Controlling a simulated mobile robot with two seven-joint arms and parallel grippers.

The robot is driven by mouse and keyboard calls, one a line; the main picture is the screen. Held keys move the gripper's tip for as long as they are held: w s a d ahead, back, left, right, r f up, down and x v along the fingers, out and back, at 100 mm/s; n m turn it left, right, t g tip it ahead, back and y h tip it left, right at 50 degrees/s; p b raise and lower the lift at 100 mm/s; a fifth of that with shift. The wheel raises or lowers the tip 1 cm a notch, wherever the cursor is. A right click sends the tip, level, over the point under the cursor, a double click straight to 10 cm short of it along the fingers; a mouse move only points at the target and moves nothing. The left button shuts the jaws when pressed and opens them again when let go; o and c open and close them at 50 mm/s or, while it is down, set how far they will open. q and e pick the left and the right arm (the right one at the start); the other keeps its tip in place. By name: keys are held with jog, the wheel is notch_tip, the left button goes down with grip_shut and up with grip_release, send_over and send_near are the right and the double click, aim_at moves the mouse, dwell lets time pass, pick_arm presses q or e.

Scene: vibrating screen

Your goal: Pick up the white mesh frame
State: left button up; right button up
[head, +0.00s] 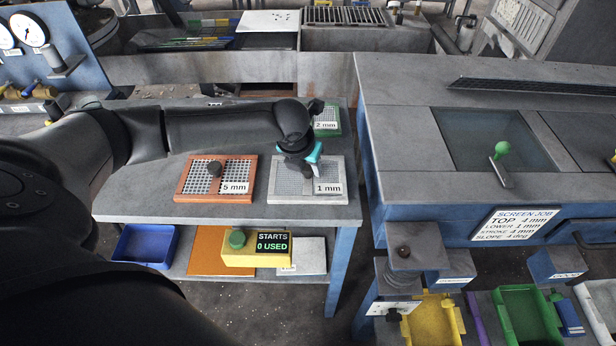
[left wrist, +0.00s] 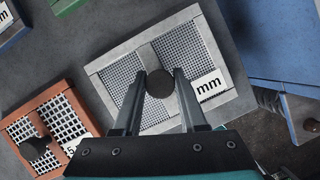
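The white mesh frame (head: 284,194) lies flat on the grey table, with a "1 mm" label and a dark round knob in its middle. In the left wrist view the frame (left wrist: 118,78) shows below my fingers, and its knob (left wrist: 160,84) appears between the two fingertips. My left gripper (head: 308,168) is over the middle of the frame, fingers pointing down and apart. Whether the fingers touch the knob or are still above it, I cannot tell. My right gripper is not in view.
An orange "5 mm" frame (head: 190,181) lies to the left, and a green "2 mm" frame (head: 330,123) lies behind. The blue screen machine (head: 397,150) stands to the right. A yellow counter box (head: 238,250) and blue bin (head: 147,246) are on the lower shelf.

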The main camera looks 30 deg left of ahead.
pick_arm(q)
grip_shut()
dwell(0.5)
